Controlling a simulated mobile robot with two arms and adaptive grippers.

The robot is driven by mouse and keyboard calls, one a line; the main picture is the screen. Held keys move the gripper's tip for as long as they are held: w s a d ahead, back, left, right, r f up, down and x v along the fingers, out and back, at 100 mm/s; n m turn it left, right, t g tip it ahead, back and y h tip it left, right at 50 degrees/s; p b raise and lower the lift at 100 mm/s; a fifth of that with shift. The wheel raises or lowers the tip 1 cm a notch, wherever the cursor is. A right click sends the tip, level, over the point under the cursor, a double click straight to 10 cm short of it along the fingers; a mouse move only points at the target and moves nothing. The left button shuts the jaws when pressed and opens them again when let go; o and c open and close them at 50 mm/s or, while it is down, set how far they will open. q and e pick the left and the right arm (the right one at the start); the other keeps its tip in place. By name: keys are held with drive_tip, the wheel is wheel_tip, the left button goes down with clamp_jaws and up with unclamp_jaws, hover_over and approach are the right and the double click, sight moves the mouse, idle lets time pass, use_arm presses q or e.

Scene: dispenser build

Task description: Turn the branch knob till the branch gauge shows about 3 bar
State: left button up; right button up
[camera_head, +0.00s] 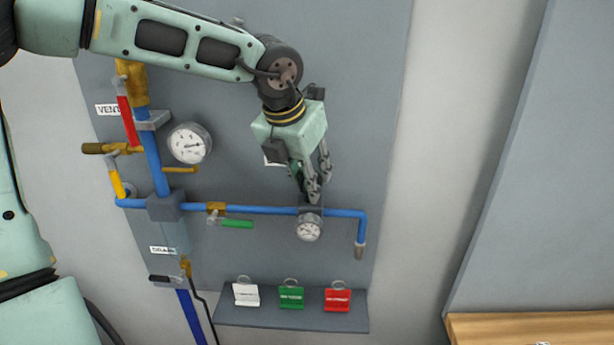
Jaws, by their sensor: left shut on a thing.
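The branch gauge (309,229) is a small white dial below the blue branch pipe (262,210), near its right end. Its needle is too small to read. My left gripper (313,196) comes down from above, with its fingers shut on the branch knob at the regulator just above the gauge. The fingers hide most of the knob. My right gripper is not in view.
A larger gauge (189,143) sits at the upper left, beside the red-handled vent valve (127,120). A green-handled valve (236,223) is on the branch pipe. White, green and red tags (337,299) stand on a shelf (262,319) below. A wooden surface (530,328) is at lower right.

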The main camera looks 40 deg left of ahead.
use_arm(q)
drive_tip(key=shift+a+f+m+h+b, duration=0.15)
drive_tip(key=shift+m+h+b, duration=0.15)
drive_tip(key=shift+m+b, duration=0.35)
drive_tip(key=shift+m+h, duration=0.3)
drive_tip(key=shift+m, duration=0.55)
drive_tip(key=o, duration=1)
drive_tip(key=shift+a, duration=0.15)
drive_tip(key=shift+o, duration=0.2)
drive_tip(key=shift+r, duration=0.35)
drive_tip(key=v, duration=1.1)
drive_tip(key=shift+r, duration=0.25)
